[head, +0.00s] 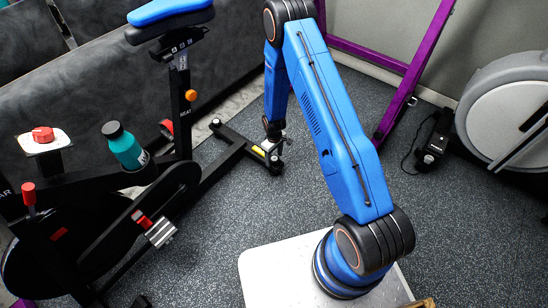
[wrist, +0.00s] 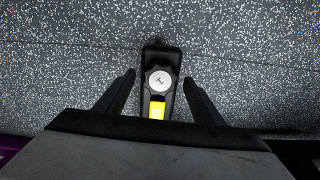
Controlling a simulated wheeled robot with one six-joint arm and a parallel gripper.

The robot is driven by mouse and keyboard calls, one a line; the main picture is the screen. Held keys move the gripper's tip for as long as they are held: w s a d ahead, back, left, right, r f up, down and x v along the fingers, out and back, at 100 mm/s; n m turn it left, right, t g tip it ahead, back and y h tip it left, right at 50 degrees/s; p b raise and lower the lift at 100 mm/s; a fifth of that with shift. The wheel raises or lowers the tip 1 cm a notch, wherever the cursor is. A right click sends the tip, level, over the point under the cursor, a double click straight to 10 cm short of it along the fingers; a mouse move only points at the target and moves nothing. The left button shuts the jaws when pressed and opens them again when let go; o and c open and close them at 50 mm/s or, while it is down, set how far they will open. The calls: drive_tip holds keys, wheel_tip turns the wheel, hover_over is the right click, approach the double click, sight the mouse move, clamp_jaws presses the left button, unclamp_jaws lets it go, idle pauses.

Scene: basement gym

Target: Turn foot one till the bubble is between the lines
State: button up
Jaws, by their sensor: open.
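In the wrist view a round grey knob (wrist: 161,80) with a dark mark on its top sits at the end of a black bar; I take it for foot one. A yellow strip (wrist: 157,109) lies on the bar just below the knob, and it also shows in the head view (head: 258,152). I cannot make out a bubble or lines on it. My gripper (wrist: 159,77) is open, one finger on each side of the knob with a gap on both sides. In the head view my gripper (head: 274,146) is over the bar's end and partly hides the foot.
The bar belongs to a black exercise bike with a blue saddle (head: 170,10) and a teal bottle (head: 125,146) at the left. A purple frame (head: 405,85) stands behind, and a grey-white round machine (head: 505,110) at the right. Speckled floor (head: 330,200) between is clear.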

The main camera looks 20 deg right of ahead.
drive_tip(key=shift+r, duration=0.1)
wheel_tip(320, 180, up, 17)
idle(0.7)
drive_tip(key=shift+r, duration=0.1)
drive_tip(key=s+d+r+m+t, duration=0.1)
drive_tip(key=s+r, duration=0.3)
drive_tip(key=r, duration=0.7)
drive_tip(key=s+d+r+m, duration=0.15)
drive_tip(key=s+r, duration=0.25)
drive_tip(key=r, duration=0.6)
drive_tip(key=s+d+r+m+t, duration=0.15)
drive_tip(key=s+r, duration=0.25)
drive_tip(key=r, duration=0.7)
drive_tip(key=s+d+r+m, duration=0.1)
drive_tip(key=s+r, duration=0.3)
drive_tip(key=s, duration=0.5)
drive_tip(key=s+d+r+m+t, duration=0.1)
drive_tip(key=s+r, duration=0.3)
drive_tip(key=s, duration=0.4)
drive_tip(key=s+d+r+t, duration=0.1)
drive_tip(key=s+r, duration=0.3)
drive_tip(key=s, duration=0.5)
drive_tip(key=shift+s+r+m, duration=0.35)
drive_tip(key=shift+r+m, duration=0.05)
